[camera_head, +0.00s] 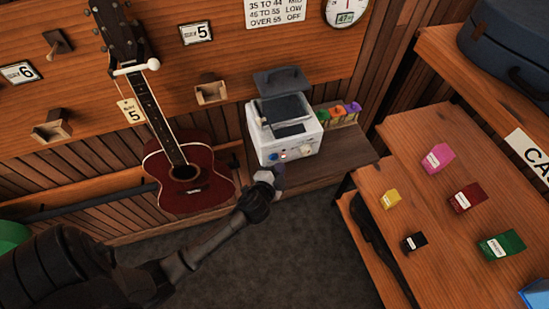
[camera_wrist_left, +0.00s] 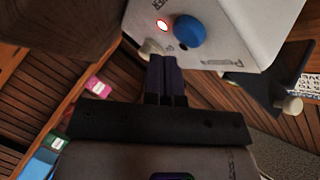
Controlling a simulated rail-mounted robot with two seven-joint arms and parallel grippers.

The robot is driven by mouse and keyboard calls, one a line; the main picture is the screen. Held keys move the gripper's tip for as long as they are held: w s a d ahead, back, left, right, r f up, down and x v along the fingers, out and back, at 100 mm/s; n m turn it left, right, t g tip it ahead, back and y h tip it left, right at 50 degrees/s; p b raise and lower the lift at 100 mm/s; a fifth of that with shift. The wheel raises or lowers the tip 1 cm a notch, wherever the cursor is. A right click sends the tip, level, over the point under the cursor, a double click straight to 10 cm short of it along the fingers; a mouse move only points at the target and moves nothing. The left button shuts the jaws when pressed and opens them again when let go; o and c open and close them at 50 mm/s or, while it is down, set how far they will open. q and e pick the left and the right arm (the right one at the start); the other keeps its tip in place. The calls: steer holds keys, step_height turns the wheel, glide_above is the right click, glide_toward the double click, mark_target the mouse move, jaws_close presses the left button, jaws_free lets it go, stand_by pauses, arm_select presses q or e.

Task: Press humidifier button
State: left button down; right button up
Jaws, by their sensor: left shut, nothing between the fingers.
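The humidifier is a white box (camera_head: 264,136) with a dark open top, standing on a low wooden shelf against the wall. Its front has a blue button (camera_wrist_left: 189,31), a small red-lit light (camera_wrist_left: 162,25) and a pale knob (camera_wrist_left: 152,47); the blue button also shows in the head view (camera_head: 273,155). My left gripper (camera_head: 279,170) is shut and empty, just in front of and below the humidifier's front. In the left wrist view its dark fingertips (camera_wrist_left: 164,60) point at the panel, beside the knob and below the blue button. Contact cannot be told. My right gripper is not in view.
A dark red ukulele (camera_head: 190,172) hangs on the wall left of the humidifier. Small colored bottles (camera_head: 340,111) stand to its right. A wooden table (camera_head: 440,215) with several small boxes is at the right. The carpet (camera_head: 300,235) in front is clear.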

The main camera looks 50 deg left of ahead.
arm_select(q)
steer(key=shift+a, duration=0.15)
steer(key=shift+w+a, duration=0.2)
steer(key=shift+a, duration=0.1)
stand_by(0.3)
steer(key=shift+w+a+p, duration=0.25)
steer(key=shift+a+p, duration=0.1)
steer(key=shift+a, duration=0.1)
stand_by(0.9)
steer(key=shift+s+d, duration=0.1)
steer(key=shift+d, duration=0.05)
steer(key=shift+s+d, duration=0.35)
steer(key=shift+d, duration=0.35)
steer(key=s+d, duration=0.2)
steer(key=d, duration=0.3)
steer(key=shift+s+d, duration=0.2)
steer(key=shift+s, duration=0.15)
